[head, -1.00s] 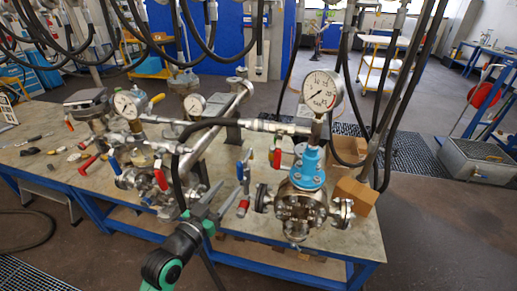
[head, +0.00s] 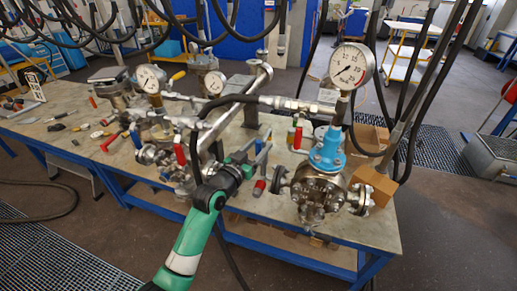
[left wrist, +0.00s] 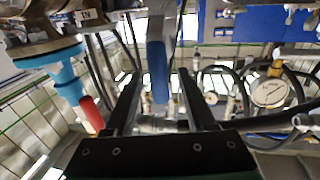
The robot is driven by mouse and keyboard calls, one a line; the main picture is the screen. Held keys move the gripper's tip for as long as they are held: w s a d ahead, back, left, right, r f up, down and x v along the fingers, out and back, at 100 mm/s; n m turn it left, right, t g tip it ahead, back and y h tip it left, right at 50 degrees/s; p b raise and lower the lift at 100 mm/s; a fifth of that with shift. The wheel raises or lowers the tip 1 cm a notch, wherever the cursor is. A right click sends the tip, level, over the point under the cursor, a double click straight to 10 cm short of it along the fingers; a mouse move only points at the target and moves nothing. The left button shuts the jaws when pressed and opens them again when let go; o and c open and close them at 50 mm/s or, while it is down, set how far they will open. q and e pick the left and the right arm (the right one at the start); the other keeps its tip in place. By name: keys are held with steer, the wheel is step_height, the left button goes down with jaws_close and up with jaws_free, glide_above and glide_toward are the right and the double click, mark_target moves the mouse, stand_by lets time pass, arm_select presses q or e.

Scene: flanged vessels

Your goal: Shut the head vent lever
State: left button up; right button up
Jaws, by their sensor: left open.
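My left gripper (head: 253,152) is open, beside the vessel (head: 318,190) with the bright blue neck (head: 328,150). In the left wrist view its two fingers (left wrist: 159,82) stand on either side of a lever with a blue grip (left wrist: 158,70). Whether a finger touches the grip I cannot tell. In the head view the gripper partly hides this lever. A red-handled lever (head: 297,138) stands upright close to the blue neck; a red handle also shows in the left wrist view (left wrist: 92,113). No label shows which lever is the head vent. My right gripper is out of view.
A pressure gauge (head: 352,65) tops the blue-necked vessel. A pipe with a black hose (head: 240,98) runs above my gripper. Another red lever (head: 181,154) and piping stand to the left. Cardboard boxes (head: 372,186) lie at the right end of the bench (head: 345,228).

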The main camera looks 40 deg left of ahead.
arm_select(q)
jaws_close()
stand_by(1.4)
